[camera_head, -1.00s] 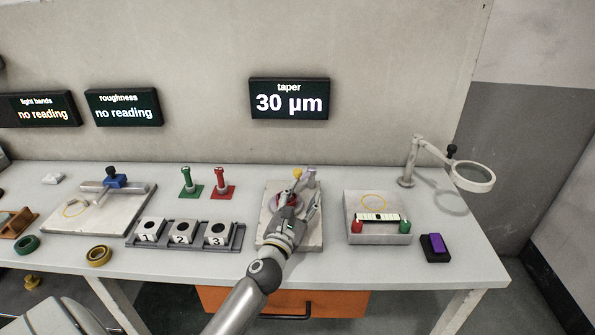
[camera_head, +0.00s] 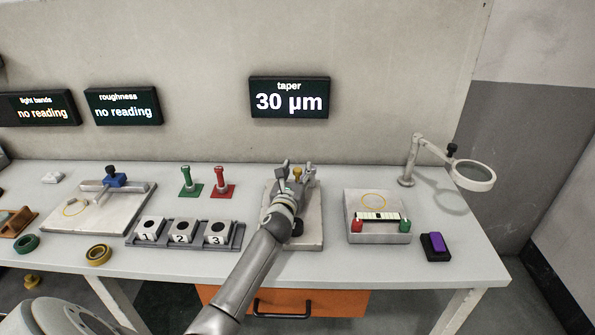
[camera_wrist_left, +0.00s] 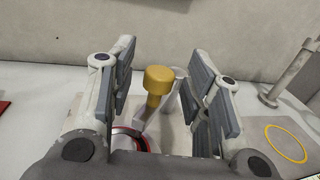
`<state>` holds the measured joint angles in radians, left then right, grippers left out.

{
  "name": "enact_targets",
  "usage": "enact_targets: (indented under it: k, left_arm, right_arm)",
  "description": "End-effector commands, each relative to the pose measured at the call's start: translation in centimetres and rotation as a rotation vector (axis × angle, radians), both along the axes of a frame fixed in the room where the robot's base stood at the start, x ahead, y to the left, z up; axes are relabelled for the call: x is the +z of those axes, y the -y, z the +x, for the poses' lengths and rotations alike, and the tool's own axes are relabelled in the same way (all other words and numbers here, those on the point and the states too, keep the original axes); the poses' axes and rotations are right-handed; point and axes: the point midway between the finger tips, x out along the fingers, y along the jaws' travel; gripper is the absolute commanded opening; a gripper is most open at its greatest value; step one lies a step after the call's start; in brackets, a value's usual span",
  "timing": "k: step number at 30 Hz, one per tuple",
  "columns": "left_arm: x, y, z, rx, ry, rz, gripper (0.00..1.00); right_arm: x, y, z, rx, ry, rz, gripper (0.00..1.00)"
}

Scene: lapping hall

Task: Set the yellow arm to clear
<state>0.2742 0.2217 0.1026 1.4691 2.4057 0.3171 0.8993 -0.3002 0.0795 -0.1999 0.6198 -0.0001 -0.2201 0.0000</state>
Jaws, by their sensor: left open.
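The yellow arm's knob (camera_wrist_left: 159,80) stands upright between the open fingers of my left gripper (camera_wrist_left: 165,85) in the left wrist view, apart from both. In the head view the yellow knob (camera_head: 297,173) shows between the fingers of my left gripper (camera_head: 296,172), over the back part of a pale plate (camera_head: 314,225). A grey post stands close behind the knob. A red-rimmed round part (camera_wrist_left: 130,140) shows below the knob in the wrist view, mostly hidden by the gripper. My right gripper is not in view.
A tray (camera_head: 378,238) with red and green ends stands right of the plate, beside a purple button (camera_head: 437,243) and a magnifier (camera_head: 473,176). Numbered blocks (camera_head: 183,231) and green and red stands (camera_head: 222,189) are to the left. The taper screen (camera_head: 290,98) reads 30 µm.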

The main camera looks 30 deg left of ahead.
Motion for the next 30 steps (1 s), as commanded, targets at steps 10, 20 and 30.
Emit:
enact_targets:
  k: [10, 20, 30]
  left_arm:
    - [0.04, -0.53, 1.33, 0.0, 0.0, 0.001, 0.45]
    - [0.01, -0.51, 1.29, 0.0, 0.0, 0.001, 0.25]
    - [0.0, -0.51, 1.28, 0.0, 0.0, 0.001, 0.0]
  right_arm:
    - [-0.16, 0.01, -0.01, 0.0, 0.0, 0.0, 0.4]
    - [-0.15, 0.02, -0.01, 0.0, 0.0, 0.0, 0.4]
    - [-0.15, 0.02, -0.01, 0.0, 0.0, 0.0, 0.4]
